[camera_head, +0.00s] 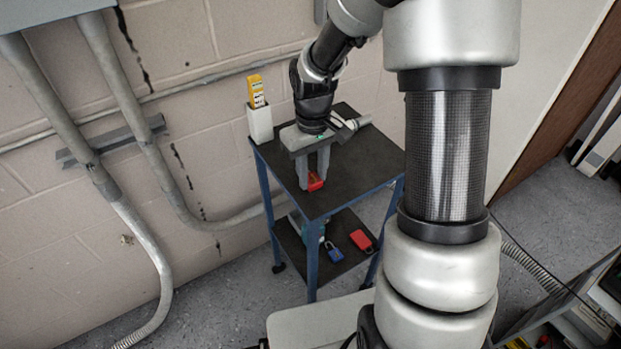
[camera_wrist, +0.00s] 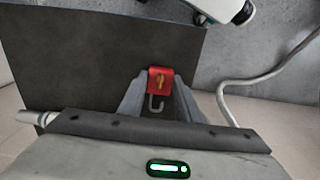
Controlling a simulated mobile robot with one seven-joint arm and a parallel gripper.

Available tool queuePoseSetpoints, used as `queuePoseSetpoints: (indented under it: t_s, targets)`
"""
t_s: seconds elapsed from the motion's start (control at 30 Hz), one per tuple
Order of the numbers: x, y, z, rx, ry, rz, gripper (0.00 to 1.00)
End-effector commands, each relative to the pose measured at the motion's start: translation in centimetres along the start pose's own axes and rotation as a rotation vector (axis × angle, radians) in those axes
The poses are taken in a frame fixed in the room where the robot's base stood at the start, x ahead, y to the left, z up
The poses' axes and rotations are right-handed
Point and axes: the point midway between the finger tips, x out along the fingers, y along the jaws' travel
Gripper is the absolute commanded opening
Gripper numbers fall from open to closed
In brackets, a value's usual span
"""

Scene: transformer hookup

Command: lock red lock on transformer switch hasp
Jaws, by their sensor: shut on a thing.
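A red lock (camera_head: 315,181) is between the fingertips of my gripper (camera_head: 314,178), over the black top of a small blue-framed cart (camera_head: 330,195). The wrist view shows the red lock (camera_wrist: 160,80) pinched between the two fingers of my gripper (camera_wrist: 160,88), with its metal shackle pointing back toward the palm. A brassy keyhole or key part shows on its face. I cannot tell whether the lock touches the cart top or is just above it. The transformer switch and its hasp are not seen in either view.
A white holder (camera_head: 259,124) with a yellow item stands at the cart's back left corner. A light cylindrical item (camera_head: 357,122) lies near the back. The lower shelf (camera_head: 345,244) holds a blue lock (camera_head: 333,252) and a red lock or tag (camera_head: 361,240). Pipes and a wall are behind.

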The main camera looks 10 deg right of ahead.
Motion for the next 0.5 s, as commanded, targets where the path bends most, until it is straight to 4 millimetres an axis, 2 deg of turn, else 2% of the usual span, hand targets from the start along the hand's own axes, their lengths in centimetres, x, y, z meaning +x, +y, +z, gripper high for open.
queuePoseSetpoints:
  t_s: [0.5]
  targets:
    - [-4.3,0.0,-0.1,-0.001,0.001,0.001,0.04]
